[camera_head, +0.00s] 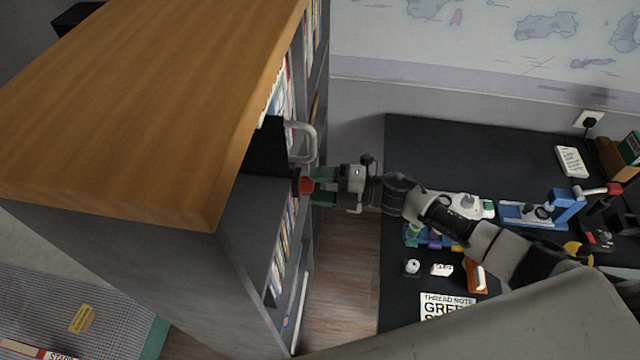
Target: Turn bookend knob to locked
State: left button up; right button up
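A red knob (304,186) shows at the open side of the bookshelf, below a black panel (265,148) that looks like the bookend. A grey curved handle (308,143) sticks out just above the knob. My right gripper (316,186) reaches in from the right with its green-tipped fingers at the knob. The fingers are a little apart, one above the other. They partly hide the knob's right side, and I cannot tell whether they are closed on it. The knob's markings are not visible. My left gripper is not in view.
The bookshelf's wooden top (135,95) fills the upper left, with rows of books (284,245) on its shelves. A dark desk (450,147) to the right holds a blue device (565,206), a printed sheet (446,305) and several small items under my arm. Wooden floor shows between them.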

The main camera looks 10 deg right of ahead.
jog(key=shift+o, duration=0.3)
jog(key=shift+d, duration=0.1)
jog(key=shift+s+d, duration=0.15)
jog(key=shift+d, duration=0.15)
jog(key=b+v, duration=0.4)
jog(key=v, duration=0.6)
